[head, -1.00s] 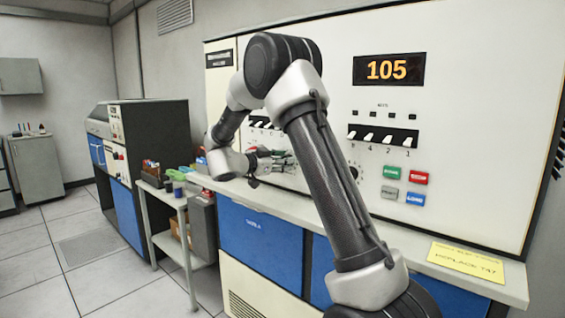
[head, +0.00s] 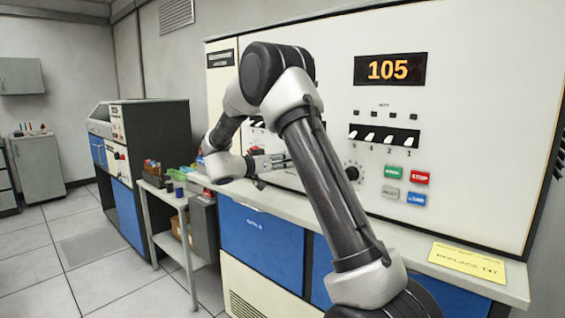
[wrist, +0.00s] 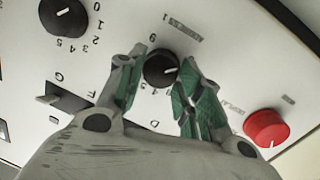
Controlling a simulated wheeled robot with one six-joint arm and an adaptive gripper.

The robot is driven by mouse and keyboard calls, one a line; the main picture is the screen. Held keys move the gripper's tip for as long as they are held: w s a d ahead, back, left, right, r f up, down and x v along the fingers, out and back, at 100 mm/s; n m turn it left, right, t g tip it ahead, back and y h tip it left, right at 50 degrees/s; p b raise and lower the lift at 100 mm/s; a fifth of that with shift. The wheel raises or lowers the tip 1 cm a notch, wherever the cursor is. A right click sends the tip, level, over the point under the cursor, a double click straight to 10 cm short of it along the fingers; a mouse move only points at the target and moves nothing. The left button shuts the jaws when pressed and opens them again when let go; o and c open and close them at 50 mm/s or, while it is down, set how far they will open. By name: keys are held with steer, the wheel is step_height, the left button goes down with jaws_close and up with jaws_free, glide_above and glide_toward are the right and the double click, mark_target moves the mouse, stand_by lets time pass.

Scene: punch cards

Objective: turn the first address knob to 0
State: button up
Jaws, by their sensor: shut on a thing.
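In the head view my gripper (head: 276,162) reaches to the white panel, partly behind my own arm. In the wrist view my gripper (wrist: 163,60) has its green-padded fingers on both sides of a small black knob (wrist: 159,72) and is shut on it. The knob's white pointer mark points to the right in that view. Digits around it are partly covered by the fingers. Another black knob (wrist: 62,16), with several digits from 0 up around it, sits at upper left.
In the head view, the display (head: 389,69) reads 105. White toggle switches (head: 388,138) and coloured buttons (head: 405,186) are on the panel to the right.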

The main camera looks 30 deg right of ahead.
stand_by(0.3)
steer(key=o, duration=1)
steer(key=shift+a, duration=0.1)
steer(key=v, duration=1.2)
steer(key=shift+f, duration=0.1)
